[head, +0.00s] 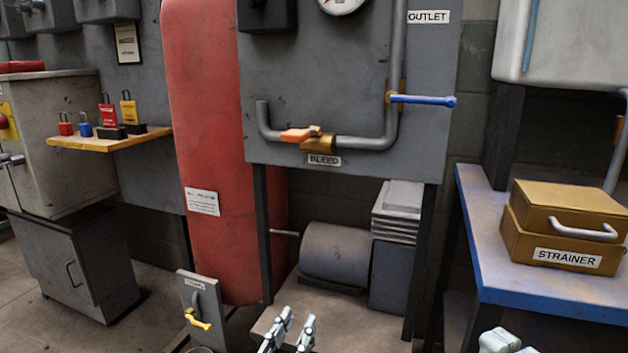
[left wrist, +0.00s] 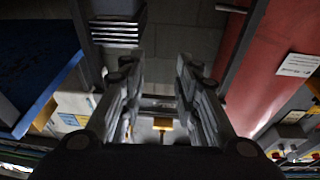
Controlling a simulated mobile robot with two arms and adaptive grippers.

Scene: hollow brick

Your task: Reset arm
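My left gripper (head: 288,333) comes up from the bottom edge of the head view, in front of the low base under the grey motor. Its two fingers are apart. In the left wrist view the fingers (left wrist: 158,100) are also spread, with nothing held between them. A small yellow piece (left wrist: 162,125) shows in the gap beyond them; I cannot tell what it is. A light grey part of my right arm (head: 503,342) just shows at the bottom edge, below the blue bench. Whether its gripper is open or shut cannot be seen.
A red tank (head: 208,130) and a grey panel with a BLEED pipe (head: 365,143) stand ahead. A post with a yellow handle (head: 198,320) is left of my left gripper. A STRAINER box (head: 565,225) sits on the blue bench (head: 490,240). Padlocks stand on a shelf (head: 95,143).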

